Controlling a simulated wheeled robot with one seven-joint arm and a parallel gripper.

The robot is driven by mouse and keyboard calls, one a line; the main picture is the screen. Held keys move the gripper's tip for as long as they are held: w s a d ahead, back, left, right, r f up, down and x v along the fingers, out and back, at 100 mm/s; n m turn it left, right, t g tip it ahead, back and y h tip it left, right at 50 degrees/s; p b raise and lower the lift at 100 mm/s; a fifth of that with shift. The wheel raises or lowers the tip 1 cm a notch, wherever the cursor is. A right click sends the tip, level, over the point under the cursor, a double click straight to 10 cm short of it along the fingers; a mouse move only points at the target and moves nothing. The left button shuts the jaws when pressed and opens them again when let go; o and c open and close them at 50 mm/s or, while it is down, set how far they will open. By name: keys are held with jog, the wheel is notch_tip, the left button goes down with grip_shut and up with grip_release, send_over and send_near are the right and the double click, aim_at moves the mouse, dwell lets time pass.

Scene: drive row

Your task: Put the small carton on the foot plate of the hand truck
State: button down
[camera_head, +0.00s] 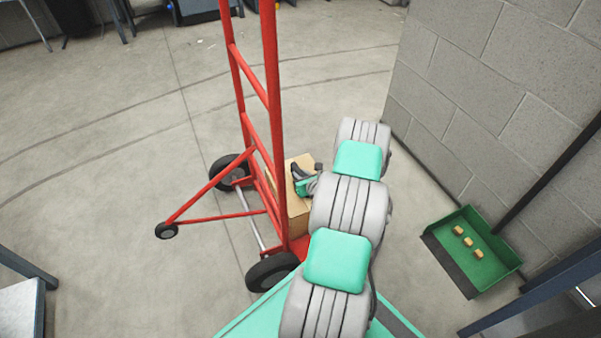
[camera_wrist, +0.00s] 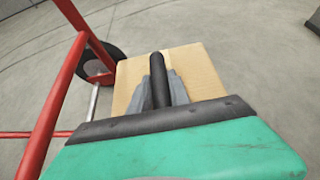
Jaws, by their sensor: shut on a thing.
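The red foot plate (camera_head: 301,246) shows just below the carton's lower edge. The carton is over the plate; whether its whole base touches is hidden by my arm and the frame.
The hand truck has black wheels (camera_head: 272,271) and a rear prop with a small wheel (camera_head: 167,231). A green dustpan (camera_head: 490,262) with several small tan blocks lies by the block wall (camera_head: 500,110) at right. The floor left of the truck is clear.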

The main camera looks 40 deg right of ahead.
jog(key=shift+w+d+r, duration=0.1)
jog(key=shift+d+r, duration=0.05)
jog(key=shift+r, duration=0.15)
jog(key=c, duration=1.6)
grip_release()
jog(key=shift+f, duration=0.3)
jog(key=shift+c, duration=0.2)
jog(key=o, duration=0.4)
jog(key=shift+r, duration=0.15)
jog(key=shift+s+r+p, duration=0.2)
jog(key=shift+s+p, duration=0.1)
jog(key=shift+s, duration=0.05)
jog(key=p+v, duration=0.4)
jog(key=v, duration=0.7)
jog(key=shift+s+a, duration=0.15)
jog(key=shift+a, duration=0.1)
